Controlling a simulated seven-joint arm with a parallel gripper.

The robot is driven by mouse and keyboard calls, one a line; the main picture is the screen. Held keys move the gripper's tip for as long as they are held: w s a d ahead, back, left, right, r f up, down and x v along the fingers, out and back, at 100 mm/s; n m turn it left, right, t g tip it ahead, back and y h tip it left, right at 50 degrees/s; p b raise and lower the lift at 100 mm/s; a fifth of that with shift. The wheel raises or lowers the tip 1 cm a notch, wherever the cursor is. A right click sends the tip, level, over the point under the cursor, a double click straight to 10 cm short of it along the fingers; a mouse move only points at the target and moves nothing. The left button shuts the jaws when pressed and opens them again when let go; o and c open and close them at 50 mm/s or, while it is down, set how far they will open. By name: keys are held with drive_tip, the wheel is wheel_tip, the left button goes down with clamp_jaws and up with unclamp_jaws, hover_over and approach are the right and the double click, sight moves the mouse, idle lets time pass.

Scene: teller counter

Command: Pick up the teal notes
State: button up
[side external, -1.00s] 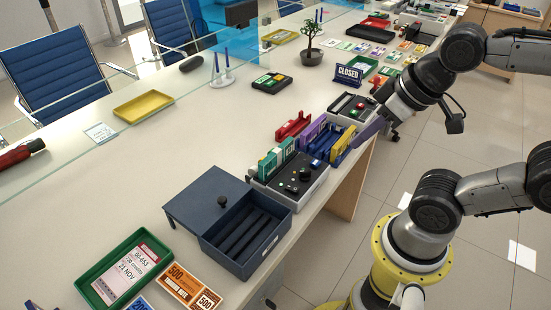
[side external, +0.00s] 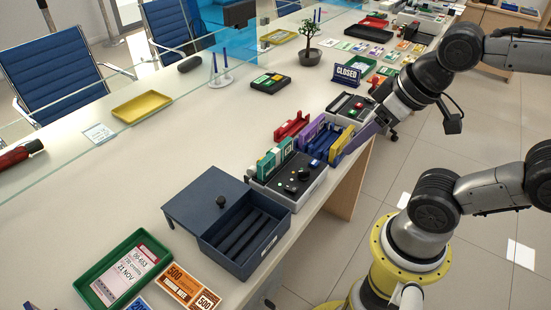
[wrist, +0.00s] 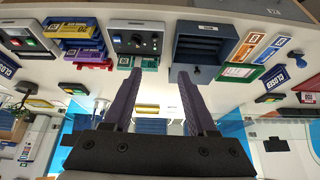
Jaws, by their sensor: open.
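The teal notes (side external: 276,160) stand upright in a slot at the back of a grey counting machine (side external: 305,188), beside a small control panel with knobs. In the wrist view the teal notes (wrist: 149,63) show upside down, beyond my fingertips and roughly between them. My gripper (side external: 364,136) is at the counter's right edge, right of the machine and the yellow notes, apart from the teal notes. In the wrist view my gripper (wrist: 157,82) has its two dark purple fingers spread, with nothing between them.
Purple (side external: 312,130) and yellow notes (side external: 343,143) stand between my gripper and the teal notes, with a red holder (side external: 292,125) behind. A dark blue open box (side external: 246,258) stands at the front. A green tray (side external: 84,286) lies at front left.

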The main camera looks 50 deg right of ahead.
drive_tip(key=w+r+m, duration=0.5)
drive_tip(key=w+m, duration=0.2)
drive_tip(key=m, duration=0.1)
drive_tip(key=m+g, duration=0.6)
drive_tip(key=m, duration=0.4)
hover_over(276, 150)
wheel_tip(276, 150, down, 21)
drive_tip(key=shift+w+a, duration=0.1)
drive_tip(key=shift+f, duration=2.9)
